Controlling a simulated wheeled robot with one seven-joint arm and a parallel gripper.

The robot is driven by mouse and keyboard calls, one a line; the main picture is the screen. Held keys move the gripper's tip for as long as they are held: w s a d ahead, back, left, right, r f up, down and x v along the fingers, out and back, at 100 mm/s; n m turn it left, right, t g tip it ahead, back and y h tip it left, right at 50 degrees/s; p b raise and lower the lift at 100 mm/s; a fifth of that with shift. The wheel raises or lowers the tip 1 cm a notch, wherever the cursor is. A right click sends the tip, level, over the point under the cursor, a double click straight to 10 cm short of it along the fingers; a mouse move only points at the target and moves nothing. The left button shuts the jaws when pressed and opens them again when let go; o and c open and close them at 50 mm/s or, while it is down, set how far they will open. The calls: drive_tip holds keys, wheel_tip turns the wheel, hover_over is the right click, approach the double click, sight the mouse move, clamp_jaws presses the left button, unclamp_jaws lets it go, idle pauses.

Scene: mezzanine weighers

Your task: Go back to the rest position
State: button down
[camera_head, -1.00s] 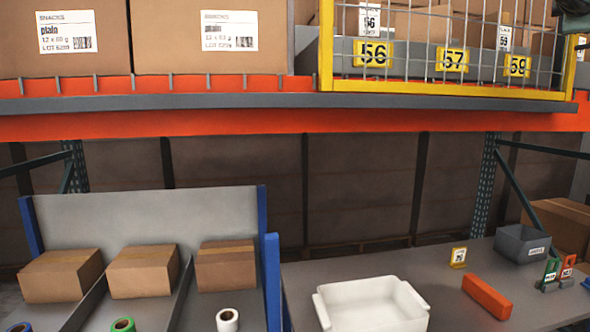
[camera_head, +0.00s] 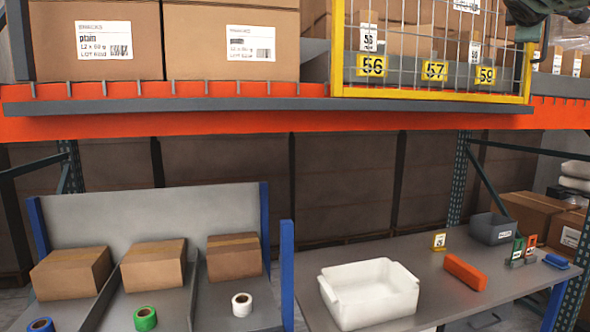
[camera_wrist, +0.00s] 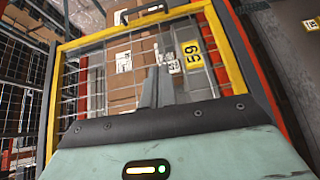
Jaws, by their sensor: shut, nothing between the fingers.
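My gripper (camera_wrist: 155,88) shows in the wrist view, its two grey fingers close together and empty. Its pale green body with a small lit display fills the bottom of that view. Beyond the fingers is a yellow-framed wire mesh gate (camera_wrist: 68,100), with cartons and a yellow 59 tag (camera_wrist: 192,53) behind it. In the head view a dark green part of my arm (camera_head: 545,10) shows at the top right corner, beside the mesh gate (camera_head: 432,98). The fingers are not clear in the head view.
An orange rack beam (camera_head: 250,123) carries snack cartons (camera_head: 230,65). Below, a bench (camera_head: 400,250) holds a white tub (camera_head: 368,300), an orange block (camera_head: 465,272) and a grey bin (camera_head: 492,229). At left, cartons (camera_head: 153,264) and tape rolls (camera_head: 145,318) sit in lanes.

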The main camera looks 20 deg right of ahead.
drive_tip(key=w+a+f+t+y, duration=0.1)
drive_tip(key=w+a+f+y, duration=0.4)
drive_tip(key=a+f, duration=0.4)
drive_tip(key=w+a+f+y, duration=0.2)
drive_tip(key=w+a+f, duration=0.4)
drive_tip(key=a+f, duration=0.2)
drive_tip(key=a+f+g+y, duration=0.1)
drive_tip(key=a+f+y, duration=0.2)
drive_tip(key=a+f, duration=0.55)
drive_tip(key=a+f+y, duration=0.2)
drive_tip(key=a+f, duration=0.4)
drive_tip(key=a, duration=0.5)
drive_tip(key=s+a+f+n+g+y+b, duration=0.1)
drive_tip(key=s+a+f+g+y, duration=0.1)
drive_tip(key=s+a+f, duration=0.55)
drive_tip(key=s+a+f+g+y, duration=0.2)
drive_tip(key=s+a+f, duration=0.25)
drive_tip(key=a, duration=0.55)
drive_tip(key=s+a+f+g, duration=0.1)
drive_tip(key=s+a+f, duration=0.1)
drive_tip(key=s+f, duration=0.2)
drive_tip(key=s+a+f+g, duration=0.2)
drive_tip(key=s+a+f, duration=0.1)
drive_tip(key=s, duration=0.8)
drive_tip(key=s+a+f+g, duration=0.2)
drive_tip(key=s+f, duration=0.3)
drive_tip(key=s, duration=0.3)
drive_tip(key=shift+a+n+b, duration=0.25)
drive_tip(key=shift+n+b, duration=0.05)
drive_tip(key=shift+n, duration=0.1)
